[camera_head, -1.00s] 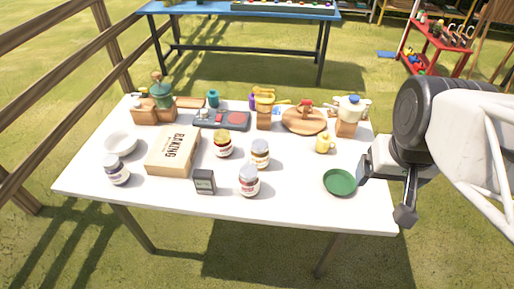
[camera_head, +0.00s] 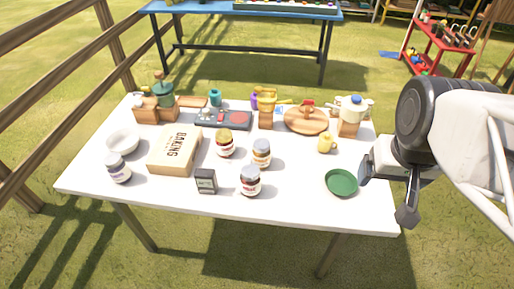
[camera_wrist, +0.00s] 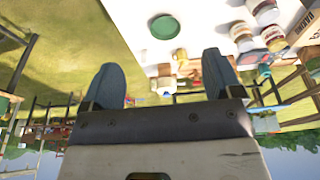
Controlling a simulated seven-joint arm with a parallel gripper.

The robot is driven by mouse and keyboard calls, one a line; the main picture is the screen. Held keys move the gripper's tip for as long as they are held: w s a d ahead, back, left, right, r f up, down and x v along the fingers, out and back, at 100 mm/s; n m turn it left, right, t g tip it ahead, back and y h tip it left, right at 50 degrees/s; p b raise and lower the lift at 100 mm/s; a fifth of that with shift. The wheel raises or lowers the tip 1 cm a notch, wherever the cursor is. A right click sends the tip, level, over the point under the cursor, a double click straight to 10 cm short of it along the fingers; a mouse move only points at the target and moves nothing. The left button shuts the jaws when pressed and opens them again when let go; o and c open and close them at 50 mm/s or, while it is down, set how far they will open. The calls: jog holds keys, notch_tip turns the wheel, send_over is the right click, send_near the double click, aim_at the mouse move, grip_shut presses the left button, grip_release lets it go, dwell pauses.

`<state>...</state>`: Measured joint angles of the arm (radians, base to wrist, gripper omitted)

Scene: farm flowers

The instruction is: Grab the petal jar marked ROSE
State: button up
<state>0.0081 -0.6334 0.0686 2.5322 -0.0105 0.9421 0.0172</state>
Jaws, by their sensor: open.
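Several lidded jars stand upright on the white table (camera_head: 300,205): one at the front left (camera_head: 118,168), one with a yellowish lid near the middle (camera_head: 225,143), one right of it (camera_head: 261,153), and one at the front (camera_head: 250,181). Their labels are too small to read, so I cannot tell which is marked ROSE. Some jars also show at the top right of the wrist view (camera_wrist: 243,37).
A green plate (camera_head: 341,182) lies nearest my gripper, with a yellow mug (camera_head: 326,143) behind it. Grinders, a scale and a round board line the back.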

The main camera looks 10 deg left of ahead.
aim_at(251, 181)
jog(key=shift+o, duration=0.5)
jog(key=shift+w, duration=0.1)
jog(key=w+a+f+n+t+y, duration=0.2)
jog(key=w+a+f+n+t, duration=0.35)
jog(key=w+f, duration=0.8)
jog(key=a+f+n+y, duration=0.2)
jog(key=a+f+y, duration=0.2)
jog(key=a, duration=0.4)
jog(key=a+f+n+t+y, duration=0.1)
jog(key=a+f+y, duration=0.3)
jog(key=a, duration=0.5)
jog(key=shift+a+f+n, duration=0.25)
jog(key=shift+f+n, duration=0.2)
jog(key=shift+f, duration=0.15)
